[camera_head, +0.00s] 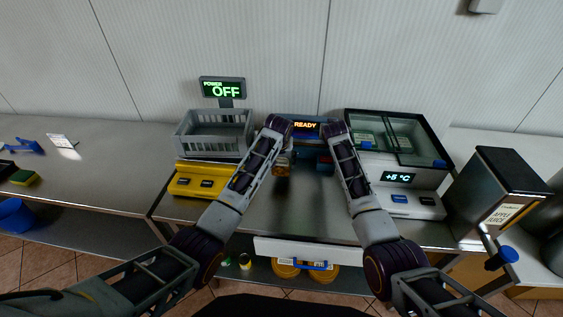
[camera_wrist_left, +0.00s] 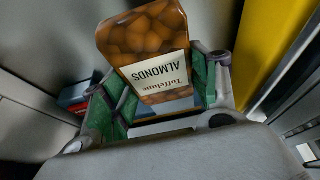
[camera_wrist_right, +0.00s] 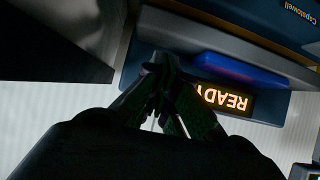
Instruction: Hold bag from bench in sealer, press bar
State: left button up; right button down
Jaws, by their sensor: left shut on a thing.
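The bag of almonds (camera_wrist_left: 150,45) has a brown, nut-patterned front and a pale label; it also shows small in the head view (camera_head: 282,170). My left gripper (camera_wrist_left: 160,95) is shut on it and holds it up in front of the sealer. The sealer (camera_head: 305,126) stands at the back of the bench, its amber display reading READY. My right gripper (camera_wrist_right: 165,65) is shut and empty, close to the sealer's blue bar (camera_wrist_right: 240,72); I cannot tell if it touches. My arms hide much of the sealer in the head view.
A grey basket (camera_head: 213,130) and a yellow scale base (camera_head: 205,180) stand left of the sealer. A glass-topped cooler (camera_head: 405,180) stands right, with a juice dispenser (camera_head: 500,190) beyond. The bench (camera_head: 315,220) is bare between my forearms.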

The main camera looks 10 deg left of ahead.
pick_arm(q)
jog(key=shift+w+f, duration=0.1)
jog(key=shift+w, duration=2.65)
jog(key=shift+f, duration=0.15)
pick_arm(e)
jog(key=shift+s+f, duration=0.1)
jog(key=shift+f, duration=1.4)
dwell(0.8)
pick_arm(q)
jog(key=shift+r, duration=0.2)
pick_arm(e)
jog(key=shift+s+f, duration=0.15)
jog(key=shift+f, duration=0.35)
pick_arm(q)
jog(key=shift+r, duration=0.15)
dwell(0.4)
jog(key=shift+w, duration=0.15)
pick_arm(e)
jog(key=shift+r, duration=0.7)
pick_arm(q)
jog(key=shift+s+f, duration=0.2)
jog(key=shift+f, duration=0.1)
pick_arm(e)
jog(key=shift+r, duration=1.5)
jog(key=shift+w+r, duration=0.1)
jog(key=shift+w, duration=0.1)
